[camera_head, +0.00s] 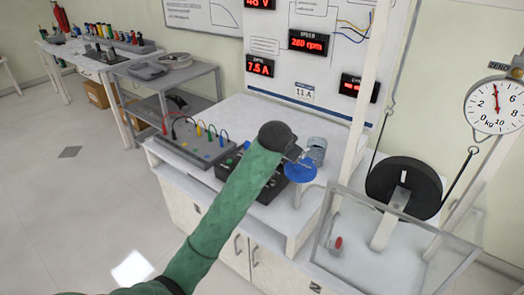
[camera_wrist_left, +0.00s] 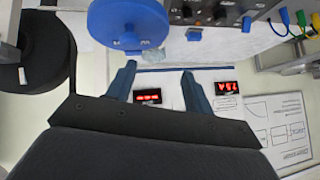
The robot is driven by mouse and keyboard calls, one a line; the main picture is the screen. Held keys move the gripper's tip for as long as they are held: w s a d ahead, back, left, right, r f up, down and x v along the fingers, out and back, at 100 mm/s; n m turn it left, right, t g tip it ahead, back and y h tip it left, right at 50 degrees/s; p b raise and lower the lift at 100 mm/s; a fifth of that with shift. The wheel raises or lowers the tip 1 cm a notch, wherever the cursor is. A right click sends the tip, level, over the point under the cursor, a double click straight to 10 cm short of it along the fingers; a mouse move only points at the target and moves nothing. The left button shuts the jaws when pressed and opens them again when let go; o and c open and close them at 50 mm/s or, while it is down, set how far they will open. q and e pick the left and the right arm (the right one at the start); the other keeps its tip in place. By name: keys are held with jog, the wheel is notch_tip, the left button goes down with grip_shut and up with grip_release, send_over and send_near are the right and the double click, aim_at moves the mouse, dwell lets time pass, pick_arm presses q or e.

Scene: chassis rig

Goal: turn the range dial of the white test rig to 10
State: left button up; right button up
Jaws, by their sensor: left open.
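The white test rig (camera_head: 240,120) has a white bench top and an upright panel with red displays. A black control box (camera_head: 266,185) with knobs sits on it, partly hidden behind my left arm; its knobs (camera_wrist_left: 220,13) show at the top of the left wrist view. I cannot tell which knob is the range dial, and no marking for 10 is readable. My left gripper (camera_head: 301,158) is above the bench near a blue disc (camera_head: 300,172). In the wrist view its two fingers (camera_wrist_left: 158,70) are apart and empty, with the blue disc (camera_wrist_left: 130,20) beyond them.
A grey board (camera_head: 196,142) with coloured plugs lies left of the box. A glass jar (camera_head: 317,148) stands behind the disc. At right are a black wheel (camera_head: 404,187), a clear guard (camera_head: 345,240) and a dial scale (camera_head: 495,104). The floor at left is clear.

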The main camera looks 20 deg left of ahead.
pick_arm(q)
jog(key=w+a+m+g+p, duration=0.1)
jog(key=w+a+g, duration=0.1)
jog(key=w, duration=0.8)
jog(key=w+a+f+g, duration=0.2)
jog(key=w+a+f, duration=0.1)
jog(key=a, duration=0.1)
jog(key=w+a+f+g+p, duration=0.1)
jog(key=w+a+f+g, duration=0.1)
jog(key=a+f, duration=0.1)
jog(key=w+a+f+g+y, duration=0.1)
jog(key=w+a+f+g, duration=0.1)
jog(key=a, duration=0.3)
jog(key=shift+w+f+m+g+p, duration=0.3)
jog(key=shift+w+f+g+p, duration=0.15)
jog(key=shift+w, duration=0.35)
jog(key=shift+a+f, duration=0.3)
jog(key=shift+f, duration=0.2)
jog(key=shift+f+p, duration=1.25)
jog(key=shift+f, duration=2.35)
pick_arm(e)
jog(key=s+d+f, duration=0.1)
jog(key=s+f, duration=0.1)
jog(key=f, duration=0.8)
jog(key=s+d+f, duration=0.2)
jog(key=f, duration=0.8)
jog(key=s+d+f, duration=0.2)
jog(key=f, duration=0.9)
jog(key=shift+s+t+h, duration=0.35)
jog(key=shift+t+h, duration=0.05)
